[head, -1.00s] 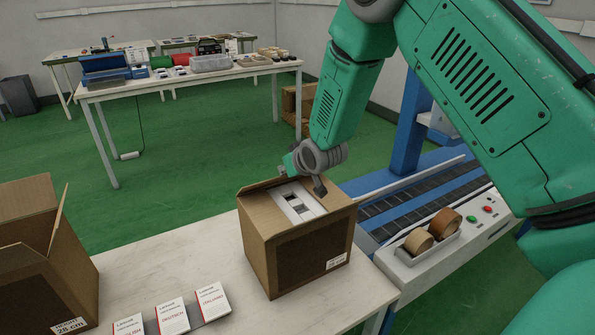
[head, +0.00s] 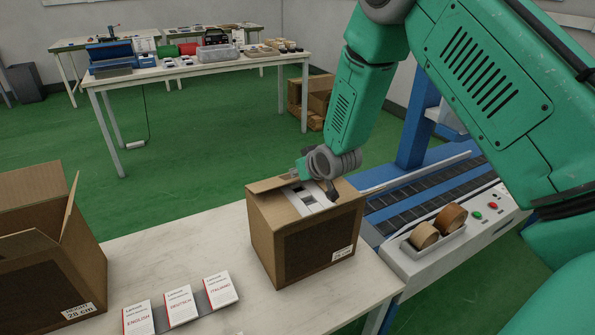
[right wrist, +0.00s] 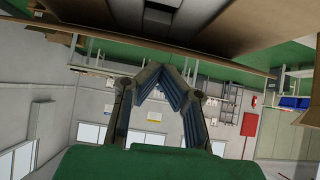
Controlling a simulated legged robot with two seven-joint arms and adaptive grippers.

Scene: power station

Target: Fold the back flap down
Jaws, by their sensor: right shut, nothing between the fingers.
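An open cardboard box (head: 305,245) stands on the pale table with white packing and dark slots (head: 308,198) showing inside its top. Its back flap (head: 270,184) shows as a tan strip along the far left top edge, partly hidden by my right gripper; its exact angle is hard to tell. My right gripper (head: 328,188) is at the box's top opening, shut and empty. In the right wrist view its fingers (right wrist: 168,74) meet in a point, with brown cardboard (right wrist: 110,50) just beyond; touching or apart cannot be told. My left gripper is in neither view.
A second open box (head: 45,245) stands at the left. Several booklets (head: 180,306) lie at the table's front. Right of the box is a roller conveyor (head: 425,203) with tape rolls (head: 438,228). Bare tabletop (head: 180,245) lies between the boxes.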

